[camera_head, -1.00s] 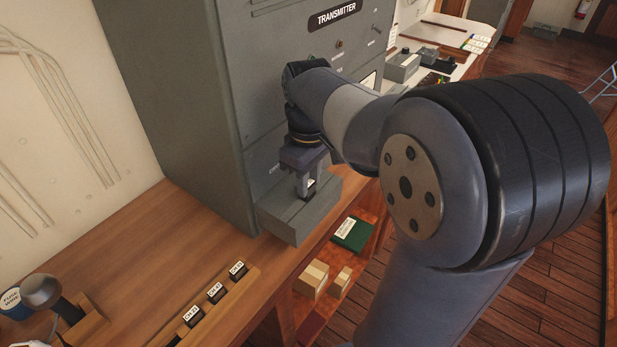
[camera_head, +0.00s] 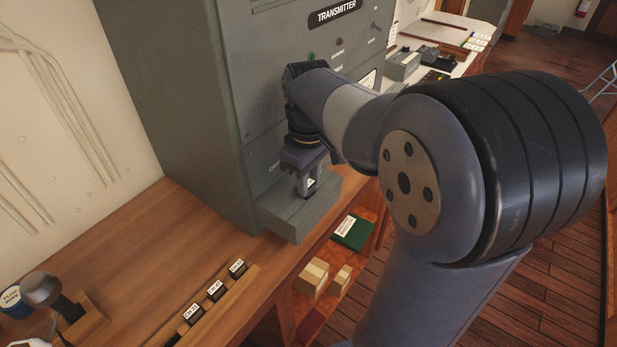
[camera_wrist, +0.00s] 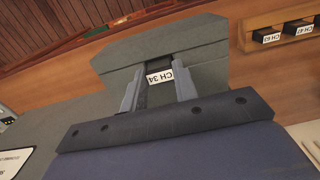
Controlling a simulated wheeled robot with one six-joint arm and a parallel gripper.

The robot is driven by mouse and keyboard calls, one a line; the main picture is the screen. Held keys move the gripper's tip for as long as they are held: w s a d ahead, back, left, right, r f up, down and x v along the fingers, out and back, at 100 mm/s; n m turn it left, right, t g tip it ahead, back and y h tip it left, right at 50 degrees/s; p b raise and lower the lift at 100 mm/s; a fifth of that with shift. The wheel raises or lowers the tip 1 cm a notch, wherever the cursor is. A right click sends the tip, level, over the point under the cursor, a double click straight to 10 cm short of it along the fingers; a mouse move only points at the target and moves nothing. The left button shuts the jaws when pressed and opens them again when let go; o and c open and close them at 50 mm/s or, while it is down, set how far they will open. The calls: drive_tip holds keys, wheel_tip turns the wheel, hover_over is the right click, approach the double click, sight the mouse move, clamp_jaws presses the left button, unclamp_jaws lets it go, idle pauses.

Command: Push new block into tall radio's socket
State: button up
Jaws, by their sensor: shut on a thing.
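The tall radio is the grey cabinet marked TRANSMITTER (camera_head: 215,110). A grey box-like ledge (camera_head: 290,220) juts from its foot. My gripper (camera_head: 306,186) points down over the ledge, its two fingers shut on the new block (camera_wrist: 160,77), a dark block with a white CH 34 label. In the wrist view, the block sits between the fingers (camera_wrist: 158,88) at the ledge's top face (camera_wrist: 195,60). The socket is hidden under block and fingers, so I cannot tell how deep the block sits. A small green lamp (camera_head: 311,56) shows on the cabinet front.
Several labelled blocks (camera_head: 215,290) stand in a wooden rack (camera_head: 235,297) on the desk. A dark-handled object (camera_head: 42,290) and a blue FUSE WIRE spool (camera_head: 12,298) are at lower left. Small boxes (camera_head: 313,278) and a green book (camera_head: 352,232) lie on a lower shelf.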

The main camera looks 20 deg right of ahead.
idle(0.7)
drive_tip(key=o, duration=1)
wheel_tip(320, 180, up, 11)
drive_tip(key=shift+f, duration=0.15)
wheel_tip(320, 180, down, 11)
idle(0.6)
